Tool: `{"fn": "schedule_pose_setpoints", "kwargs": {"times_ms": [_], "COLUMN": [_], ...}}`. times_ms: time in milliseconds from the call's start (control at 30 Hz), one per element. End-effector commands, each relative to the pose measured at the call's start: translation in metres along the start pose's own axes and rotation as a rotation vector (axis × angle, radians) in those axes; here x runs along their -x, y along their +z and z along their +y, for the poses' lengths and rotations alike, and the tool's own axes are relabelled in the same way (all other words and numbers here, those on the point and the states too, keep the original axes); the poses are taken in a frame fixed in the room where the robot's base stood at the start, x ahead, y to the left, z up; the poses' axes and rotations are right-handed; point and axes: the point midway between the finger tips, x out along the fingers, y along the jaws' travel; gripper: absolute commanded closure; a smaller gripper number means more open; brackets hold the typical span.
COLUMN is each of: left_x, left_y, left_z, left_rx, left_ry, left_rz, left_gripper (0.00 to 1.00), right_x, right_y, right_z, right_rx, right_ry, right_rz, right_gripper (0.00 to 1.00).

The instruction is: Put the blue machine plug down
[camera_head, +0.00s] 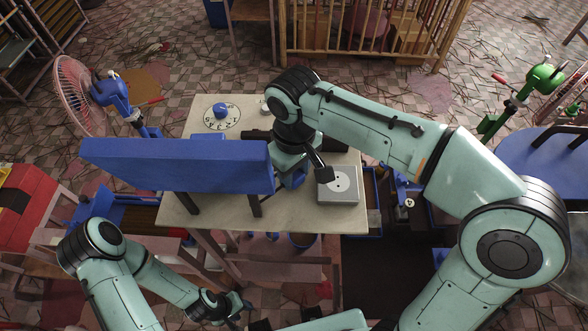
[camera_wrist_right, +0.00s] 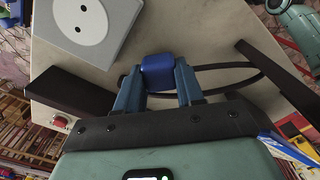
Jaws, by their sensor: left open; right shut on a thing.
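The blue machine plug (camera_wrist_right: 158,68) is a small rounded blue block with a black cable looping off to the right in the right wrist view. My right gripper (camera_wrist_right: 157,80) is shut on it, one finger on each side, over the pale tabletop (camera_wrist_right: 207,35). I cannot tell whether the plug touches the table. In the head view the right gripper (camera_head: 291,174) is partly hidden by its own wrist, and the plug cannot be made out clearly. My left gripper (camera_head: 234,306) is open and empty, low in front of the table.
A grey socket box (camera_head: 338,186) with two holes lies on the table's right side; it also shows in the right wrist view (camera_wrist_right: 90,28). A large blue panel (camera_head: 178,165) on dark legs covers the front left. A blue-knobbed dial (camera_head: 221,111) is at the back.

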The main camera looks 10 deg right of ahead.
Motion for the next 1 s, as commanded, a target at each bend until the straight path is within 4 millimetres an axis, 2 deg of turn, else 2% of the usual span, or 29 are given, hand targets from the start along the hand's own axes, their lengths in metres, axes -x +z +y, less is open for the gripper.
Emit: {"fn": "schedule_pose_setpoints", "kwargs": {"times_ms": [500, 533, 600, 867, 1000], "left_x": [-0.007, -0.007, -0.007, -0.007, -0.002], "left_y": [0.004, 0.004, 0.004, 0.004, 0.001], "left_z": [-0.004, -0.004, -0.004, -0.004, -0.001], "left_rx": [0.002, 0.002, 0.002, 0.002, 0.001], "left_ry": [-0.002, -0.002, -0.002, -0.002, 0.000], "left_rz": [-0.005, -0.005, -0.005, -0.005, -0.001], "left_gripper": [0.57, 0.57, 0.57, 0.57, 0.57], "right_x": [-0.012, -0.012, -0.012, -0.011, -0.003], "right_y": [0.000, 0.000, 0.000, 0.000, -0.001], "right_z": [0.000, 0.000, 0.000, 0.000, 0.000], "right_rx": [0.000, 0.000, 0.000, 0.000, 0.000], "right_ry": [0.000, 0.000, 0.000, 0.000, 0.001], "right_rz": [0.000, 0.000, 0.000, 0.000, 0.002], "right_gripper": [1.00, 0.60, 0.37, 0.37, 0.37]}}
